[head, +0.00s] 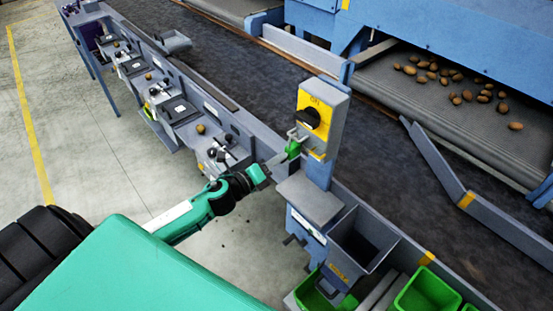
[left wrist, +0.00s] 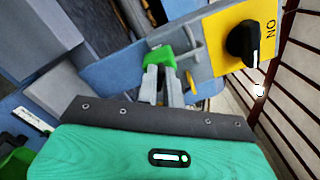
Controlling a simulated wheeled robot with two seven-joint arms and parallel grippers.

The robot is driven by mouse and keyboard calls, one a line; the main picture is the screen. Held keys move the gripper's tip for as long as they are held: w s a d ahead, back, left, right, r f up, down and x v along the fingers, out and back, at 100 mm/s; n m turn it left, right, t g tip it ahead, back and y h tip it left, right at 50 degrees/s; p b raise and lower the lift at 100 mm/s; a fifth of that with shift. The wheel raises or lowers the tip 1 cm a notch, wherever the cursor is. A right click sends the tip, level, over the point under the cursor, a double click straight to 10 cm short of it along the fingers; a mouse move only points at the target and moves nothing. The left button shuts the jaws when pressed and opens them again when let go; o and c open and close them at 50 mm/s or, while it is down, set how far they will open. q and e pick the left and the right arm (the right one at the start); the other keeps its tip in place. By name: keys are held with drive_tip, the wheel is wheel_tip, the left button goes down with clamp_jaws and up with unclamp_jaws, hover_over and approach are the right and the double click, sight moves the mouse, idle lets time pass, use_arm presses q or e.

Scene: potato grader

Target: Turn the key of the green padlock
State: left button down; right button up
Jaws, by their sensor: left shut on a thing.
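The green padlock (head: 293,149) hangs at the front of a switch box with a yellow plate (head: 313,112) and a black rotary knob. It also shows in the left wrist view (left wrist: 160,57), by a grey hasp. My left gripper (head: 281,158) reaches it from the lower left. In the left wrist view its two fingers (left wrist: 163,84) point at the padlock's near end, close together, shut on the key. The key itself is hidden between the fingers, so its turn angle cannot be told. My right gripper is not in view.
The switch box stands on a blue post (head: 319,172) beside a dark conveyor belt (head: 240,65). A grey hopper (head: 362,240) and green crates (head: 428,294) are at the lower right. Small stations with potatoes line the belt at the upper left. Open floor lies to the left.

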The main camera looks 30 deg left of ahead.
use_arm(q)
drive_tip(key=shift+n+p, duration=0.5)
drive_tip(key=shift+n, duration=2.9)
drive_tip(key=shift+f, duration=0.1)
drive_tip(key=c, duration=1.5)
unclamp_jaws()
drive_tip(key=shift+c, duration=0.2)
